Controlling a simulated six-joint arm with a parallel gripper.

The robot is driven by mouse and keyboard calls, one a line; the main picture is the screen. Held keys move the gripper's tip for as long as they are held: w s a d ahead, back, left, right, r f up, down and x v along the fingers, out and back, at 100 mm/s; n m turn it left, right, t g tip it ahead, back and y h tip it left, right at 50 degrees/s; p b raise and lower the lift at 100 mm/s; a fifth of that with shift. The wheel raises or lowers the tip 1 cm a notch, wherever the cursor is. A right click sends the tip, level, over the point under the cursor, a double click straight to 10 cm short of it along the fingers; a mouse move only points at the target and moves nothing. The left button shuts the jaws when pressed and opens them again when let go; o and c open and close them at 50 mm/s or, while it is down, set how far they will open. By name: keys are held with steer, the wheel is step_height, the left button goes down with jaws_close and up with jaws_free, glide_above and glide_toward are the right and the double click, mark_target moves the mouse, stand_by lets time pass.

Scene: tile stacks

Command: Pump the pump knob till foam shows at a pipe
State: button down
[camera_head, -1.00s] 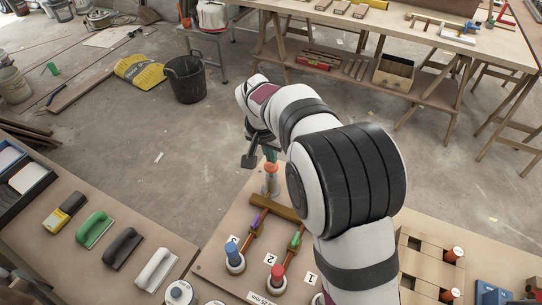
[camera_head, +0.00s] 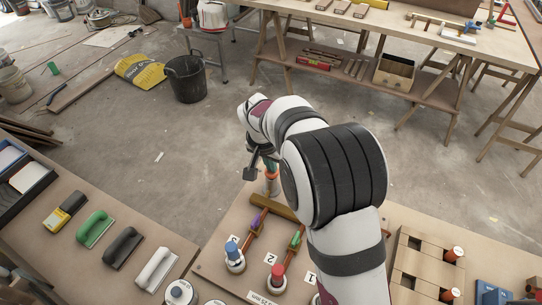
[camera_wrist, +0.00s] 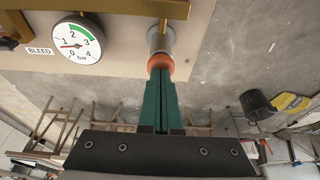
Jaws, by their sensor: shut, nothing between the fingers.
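The orange pump knob (camera_head: 271,175) sits on top of a grey cylinder (camera_head: 271,189) at the far edge of the board. It also shows in the wrist view (camera_wrist: 160,61). My gripper (camera_head: 270,165) is shut, with its green fingertips against the top of the knob. A round gauge (camera_wrist: 75,40) beside it has its red needle pointing left, near 1. In the head view, brown pipes run from a crossbar (camera_head: 273,207) and carry a purple piece (camera_head: 258,217) and a green piece (camera_head: 295,240). I make out no foam; my arm hides part of the board.
A blue-topped fitting (camera_head: 233,251) and a red-topped fitting (camera_head: 277,276) stand at the near pipe ends, by number labels. Trowels, including a green one (camera_head: 95,229), lie on the left bench. A black bucket (camera_head: 185,79) stands on the open floor.

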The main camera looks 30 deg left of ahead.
steer(key=shift+r, duration=0.35)
steer(key=w+v, duration=0.1)
steer(key=v, duration=1.2)
steer(key=shift+r, duration=0.25)
steer(key=shift+d, duration=0.1)
steer(key=s+d+r+m+g, duration=0.15)
steer(key=s+d, duration=0.35)
steer(key=d, duration=0.6)
steer(key=s+d+m+g, duration=0.1)
steer(key=s+d+m, duration=0.1)
steer(key=s+d, duration=0.65)
steer(key=s+d+f+m+y, duration=0.1)
steer(key=s+d+f, duration=0.3)
steer(key=s+d, duration=0.4)
steer(key=s+m+g, duration=0.1)
steer(key=s, duration=0.2)
steer(key=shift+f+y, duration=0.25)
steer(key=shift+y, duration=0.05)
